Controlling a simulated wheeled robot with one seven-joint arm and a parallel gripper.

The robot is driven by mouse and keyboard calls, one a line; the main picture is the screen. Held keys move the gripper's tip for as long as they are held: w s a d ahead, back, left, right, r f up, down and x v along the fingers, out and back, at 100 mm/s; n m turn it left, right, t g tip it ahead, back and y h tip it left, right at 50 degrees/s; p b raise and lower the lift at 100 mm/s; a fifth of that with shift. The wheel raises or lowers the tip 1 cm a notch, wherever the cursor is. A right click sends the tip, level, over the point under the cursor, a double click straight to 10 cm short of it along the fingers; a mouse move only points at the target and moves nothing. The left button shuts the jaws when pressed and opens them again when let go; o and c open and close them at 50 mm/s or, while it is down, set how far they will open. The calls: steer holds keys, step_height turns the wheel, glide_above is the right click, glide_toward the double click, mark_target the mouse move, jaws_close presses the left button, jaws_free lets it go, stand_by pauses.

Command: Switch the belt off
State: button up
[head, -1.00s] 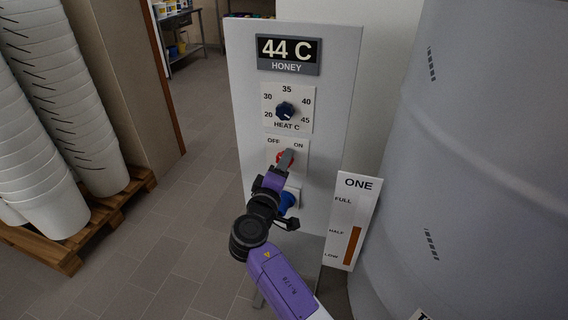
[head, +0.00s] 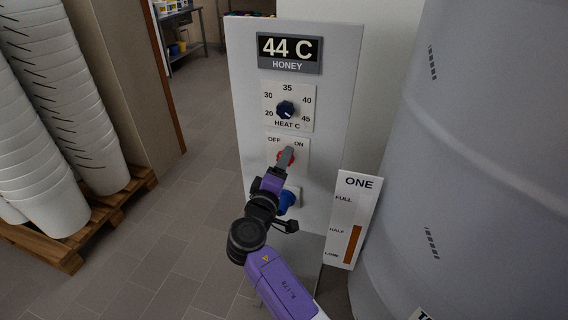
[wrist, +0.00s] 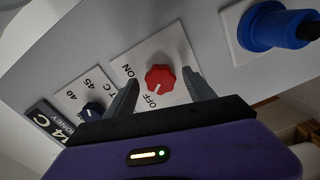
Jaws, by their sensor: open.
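The red switch knob (wrist: 160,78) sits on a white plate marked OFF and ON on the grey control panel (head: 247,90). In the wrist view its white pointer mark lies toward the OFF label. In the head view the knob (head: 283,160) is partly hidden by my gripper (head: 287,156). In the wrist view my gripper (wrist: 161,76) is open, with one finger on each side of the knob and a visible gap to each.
Above the switch are a dark blue heat dial (head: 285,109) and a display (head: 289,52) reading 44 C, HONEY. A large grey tank (head: 465,150) stands right; stacked white buckets (head: 60,90) on a pallet stand left.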

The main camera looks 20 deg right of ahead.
steer(key=v, duration=0.6)
steer(key=shift+s+a, duration=0.2)
steer(key=shift+s, duration=0.1)
